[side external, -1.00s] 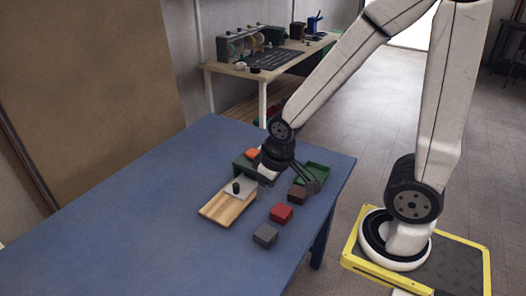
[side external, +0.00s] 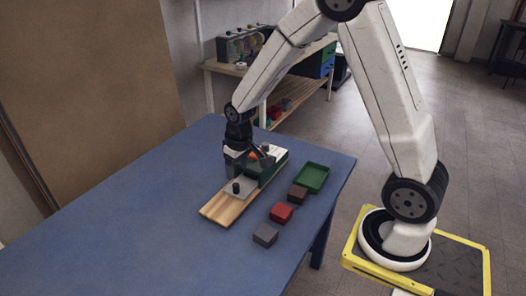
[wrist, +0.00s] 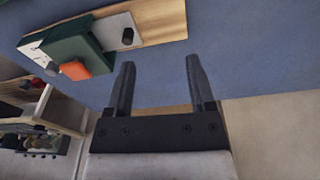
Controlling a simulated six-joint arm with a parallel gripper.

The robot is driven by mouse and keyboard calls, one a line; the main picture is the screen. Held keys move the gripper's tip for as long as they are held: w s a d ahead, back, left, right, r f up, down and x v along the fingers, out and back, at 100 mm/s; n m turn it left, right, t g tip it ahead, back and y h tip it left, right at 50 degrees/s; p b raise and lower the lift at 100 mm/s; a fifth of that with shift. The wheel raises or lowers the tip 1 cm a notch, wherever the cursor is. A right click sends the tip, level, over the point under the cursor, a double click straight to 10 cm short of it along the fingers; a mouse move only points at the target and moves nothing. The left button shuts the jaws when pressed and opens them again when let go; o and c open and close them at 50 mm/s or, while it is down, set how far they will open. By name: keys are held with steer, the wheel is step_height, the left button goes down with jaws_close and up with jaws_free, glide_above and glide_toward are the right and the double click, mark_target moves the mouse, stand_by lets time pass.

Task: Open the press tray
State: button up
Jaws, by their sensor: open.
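The press stands on the blue table. It has a green housing (side external: 270,171), an orange part (side external: 254,154) and a light wooden base (side external: 222,211). A grey plate (side external: 245,191), the apparent tray, lies on the base partly out of the housing, with a black knob (side external: 236,187) upright on it. In the wrist view the housing (wrist: 68,52), orange part (wrist: 75,70), plate (wrist: 112,32) and knob (wrist: 128,36) are at upper left. My gripper (side external: 250,162) is open and empty beside the housing; its fingers (wrist: 160,62) point past the press, apart from the knob.
A green open tray (side external: 312,177), a brown block (side external: 297,194), a red block (side external: 281,212) and a grey block (side external: 265,234) line the right side of the table. The table's (side external: 130,220) left and front are clear. A workbench (side external: 265,74) stands behind.

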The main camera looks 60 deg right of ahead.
steer(key=m+g, duration=0.1)
glide_above(236, 184)
step_height(236, 184, down, 10)
steer(key=shift+w+r, duration=0.1)
steer(key=shift+f, duration=3.95)
jaws_close()
